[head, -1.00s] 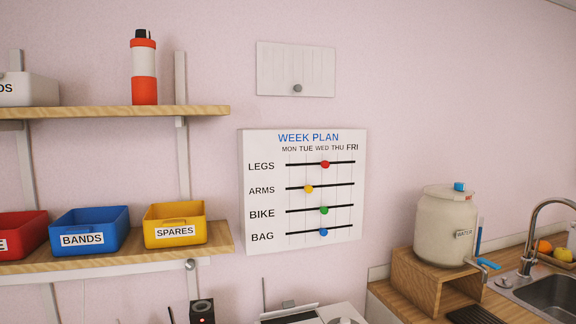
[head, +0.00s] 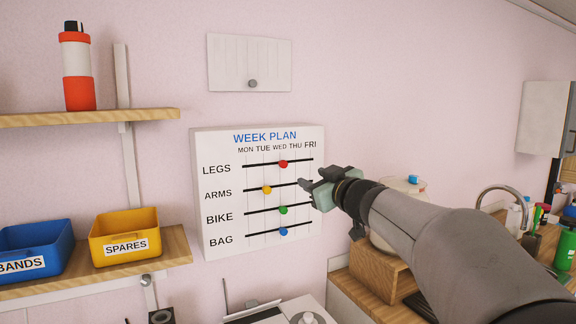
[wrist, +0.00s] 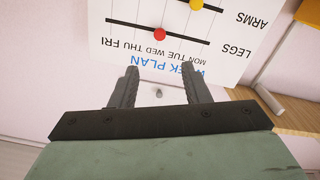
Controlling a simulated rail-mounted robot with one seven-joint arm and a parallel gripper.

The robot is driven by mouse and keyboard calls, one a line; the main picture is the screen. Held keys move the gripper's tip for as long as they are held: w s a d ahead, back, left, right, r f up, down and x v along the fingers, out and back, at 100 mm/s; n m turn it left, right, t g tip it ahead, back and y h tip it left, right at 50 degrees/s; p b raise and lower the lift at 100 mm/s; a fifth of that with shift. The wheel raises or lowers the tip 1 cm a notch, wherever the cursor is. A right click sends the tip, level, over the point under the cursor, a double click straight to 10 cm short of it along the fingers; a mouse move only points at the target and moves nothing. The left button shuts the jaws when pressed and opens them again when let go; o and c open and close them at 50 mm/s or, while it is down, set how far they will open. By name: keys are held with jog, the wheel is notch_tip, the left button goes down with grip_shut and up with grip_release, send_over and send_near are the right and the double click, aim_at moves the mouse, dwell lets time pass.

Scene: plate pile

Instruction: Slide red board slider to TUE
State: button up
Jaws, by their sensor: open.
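The WEEK PLAN board (head: 212,240) hangs on the wall, its columns marked MON to FRI. The red slider (head: 283,164) sits on the LEGS track, under about WED. The yellow slider (head: 267,189) is on the ARMS track, left of the red one. My gripper (head: 303,191) is at the board's right side in the head view, right of and a little below the red slider. In the wrist view the board appears upside down, with the red slider (wrist: 159,34) beyond my open, empty fingers (wrist: 158,75). The yellow slider (wrist: 196,4) is at the top edge there.
A green slider (head: 283,210) and a blue slider (head: 284,232) are on the lower tracks. A shelf with a yellow SPARES bin (head: 125,237) is left of the board. A small white panel (head: 250,62) is above it.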

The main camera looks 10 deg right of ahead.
aim_at(284, 165)
jog(key=p+x, duration=0.2)
jog(key=x, duration=1.2)
jog(key=shift+w+p, duration=0.25)
jog(key=shift+p, duration=0.1)
jog(key=shift+a, duration=0.1)
grip_shut()
